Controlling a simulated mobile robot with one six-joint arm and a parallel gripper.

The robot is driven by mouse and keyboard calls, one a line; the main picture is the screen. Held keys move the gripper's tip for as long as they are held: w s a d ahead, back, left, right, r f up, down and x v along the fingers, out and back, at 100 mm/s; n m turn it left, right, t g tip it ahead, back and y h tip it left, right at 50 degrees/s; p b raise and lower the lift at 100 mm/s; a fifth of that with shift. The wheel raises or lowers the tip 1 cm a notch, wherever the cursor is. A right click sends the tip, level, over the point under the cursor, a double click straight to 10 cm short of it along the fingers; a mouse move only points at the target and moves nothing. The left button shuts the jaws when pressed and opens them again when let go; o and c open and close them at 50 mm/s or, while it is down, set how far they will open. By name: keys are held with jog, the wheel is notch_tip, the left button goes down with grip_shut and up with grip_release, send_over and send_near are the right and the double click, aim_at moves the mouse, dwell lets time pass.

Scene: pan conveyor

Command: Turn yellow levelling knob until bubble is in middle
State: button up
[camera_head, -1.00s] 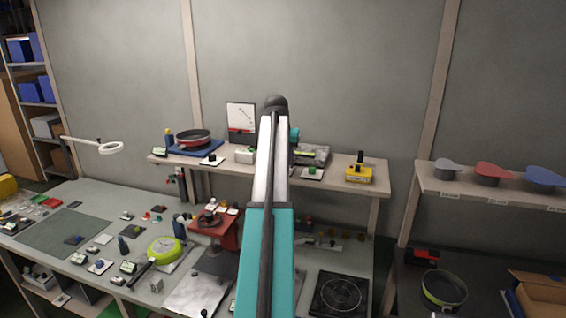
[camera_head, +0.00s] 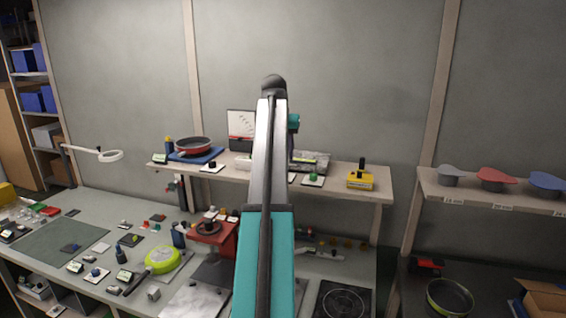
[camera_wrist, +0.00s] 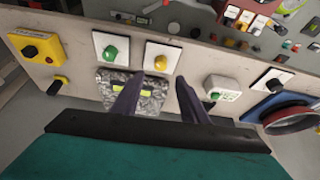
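The yellow levelling knob (camera_wrist: 161,63) sits on a small white plate (camera_wrist: 168,49) on the shelf in the wrist view. A speckled grey block (camera_wrist: 152,98) lies beside it, with a small yellow-green vial (camera_wrist: 118,88) partly behind a finger; the bubble is too small to make out. The block also shows in the head view (camera_head: 315,158), where my arm hides the yellow knob. My gripper (camera_wrist: 157,82) is open, its two dark fingers apart and pointing towards the knob and block. Whether they touch anything cannot be told.
A green knob on a white plate (camera_wrist: 110,48) is close to the yellow one. A yellow box with a black knob (camera_wrist: 36,46), a white box with a green knob (camera_wrist: 221,88) and a red pan (camera_head: 193,146) share the shelf (camera_head: 340,191). The bench below is crowded.

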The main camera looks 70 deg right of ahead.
jog(key=shift+b+v, duration=0.8)
jog(key=shift+v, duration=2.1)
